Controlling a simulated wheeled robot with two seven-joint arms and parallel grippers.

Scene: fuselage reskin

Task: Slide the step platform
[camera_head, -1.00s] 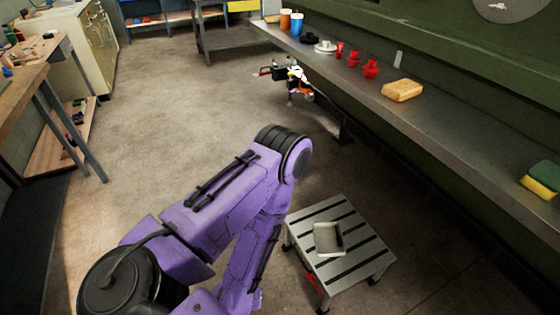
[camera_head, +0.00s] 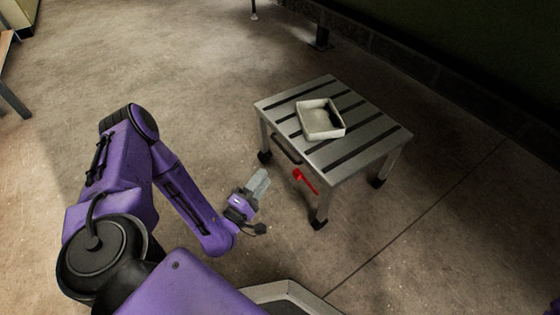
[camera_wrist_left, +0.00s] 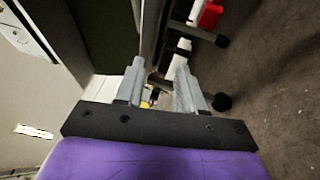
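The step platform (camera_head: 357,132) is a low metal stool with black strips across its top and black feet. It stands on the floor right of centre in the head view. A red lever-like part (camera_head: 306,181) shows at its near side, below the top. My left gripper (camera_head: 260,182) is left of the platform, apart from it and lower than its top. In the left wrist view its two fingers (camera_wrist_left: 160,78) stand apart with a gap between them, and nothing is clearly held. A black foot (camera_wrist_left: 222,102) and a red part (camera_wrist_left: 210,15) show there. My right gripper is not in view.
A shallow, light-coloured square tray (camera_head: 320,120) rests on the platform's top. A dark green wall (camera_head: 460,50) runs along the back right.

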